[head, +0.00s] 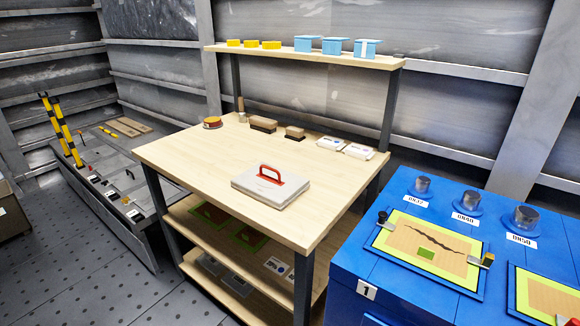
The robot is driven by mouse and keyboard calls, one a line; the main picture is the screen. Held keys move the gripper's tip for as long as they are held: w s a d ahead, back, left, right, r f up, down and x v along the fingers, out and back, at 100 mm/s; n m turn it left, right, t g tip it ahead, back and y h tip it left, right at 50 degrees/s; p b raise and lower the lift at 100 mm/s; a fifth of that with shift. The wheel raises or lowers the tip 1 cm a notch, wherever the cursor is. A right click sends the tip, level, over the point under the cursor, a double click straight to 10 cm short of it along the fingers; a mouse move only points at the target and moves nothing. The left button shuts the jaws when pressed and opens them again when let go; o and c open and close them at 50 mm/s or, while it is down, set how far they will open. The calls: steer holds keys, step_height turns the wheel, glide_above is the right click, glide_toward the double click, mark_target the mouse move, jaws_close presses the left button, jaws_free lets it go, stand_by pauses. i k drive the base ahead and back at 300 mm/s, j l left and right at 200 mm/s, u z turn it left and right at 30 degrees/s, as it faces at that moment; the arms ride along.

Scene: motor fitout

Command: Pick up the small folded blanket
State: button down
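No item is clearly a folded blanket. Two small flat white bundles lie side by side near the table's back right edge: the left white bundle (331,143) and the right white bundle (358,151). Either could be folded cloth, but they are too small to tell. A larger flat pale-grey slab (272,191) with a red handle (270,174) lies near the front right of the tabletop; I cannot tell its material. My gripper is not in view.
The wooden table (190,152) has clear room at its left and front. Brown blocks (263,124) and an orange-topped round item (212,122) stand along its back. An upper shelf (285,53) carries yellow and blue boxes. A blue cabinet (400,290) stands close at right.

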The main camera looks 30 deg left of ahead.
mark_target(274, 187)
steer(key=u, duration=1.1)
steer(key=i+j+z, duration=0.25)
steer(key=i, duration=0.15)
steer(key=i+j+z, duration=0.3)
steer(key=i+l, duration=0.1)
